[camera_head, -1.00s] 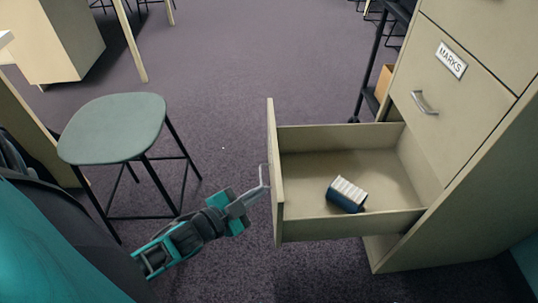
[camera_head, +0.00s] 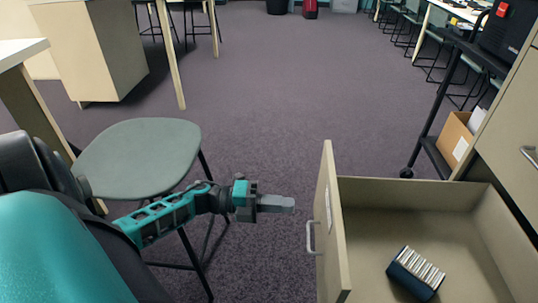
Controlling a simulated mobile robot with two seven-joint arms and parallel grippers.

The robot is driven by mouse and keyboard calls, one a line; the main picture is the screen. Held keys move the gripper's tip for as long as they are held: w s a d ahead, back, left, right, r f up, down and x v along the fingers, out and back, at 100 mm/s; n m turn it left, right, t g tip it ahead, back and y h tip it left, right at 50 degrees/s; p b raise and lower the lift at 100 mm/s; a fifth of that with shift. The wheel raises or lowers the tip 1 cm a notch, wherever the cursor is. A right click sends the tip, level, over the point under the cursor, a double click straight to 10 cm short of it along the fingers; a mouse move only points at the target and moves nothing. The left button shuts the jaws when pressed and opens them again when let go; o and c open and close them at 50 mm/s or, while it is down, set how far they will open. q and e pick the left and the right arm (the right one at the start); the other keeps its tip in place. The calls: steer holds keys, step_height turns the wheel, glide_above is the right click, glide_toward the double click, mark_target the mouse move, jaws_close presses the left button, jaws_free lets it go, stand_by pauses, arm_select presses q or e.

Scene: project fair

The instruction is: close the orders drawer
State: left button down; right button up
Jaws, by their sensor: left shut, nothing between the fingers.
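The open drawer (camera_head: 332,215) juts out to the left from the beige cabinet at the right. Its front panel faces left and carries a metal handle (camera_head: 311,238) and a label that I cannot read from this angle. A dark blue box with a row of pale items (camera_head: 416,273) lies inside the drawer. My left gripper (camera_head: 290,204) is shut and empty, left of the drawer front and apart from it, a little above the handle in the picture. My right gripper is out of view.
A grey-green stool (camera_head: 140,158) stands at the left, behind my left arm. A black cart (camera_head: 440,110) with a cardboard box (camera_head: 456,137) stands beyond the cabinet. A table (camera_head: 22,52) is at the far left. The carpet (camera_head: 290,90) ahead is clear.

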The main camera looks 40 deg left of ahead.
mark_target(332, 207)
arm_select(q)
steer(key=b+x, duration=0.1)
steer(key=x, duration=0.7)
steer(key=shift+w+d, duration=0.1)
steer(key=shift+w, duration=0.05)
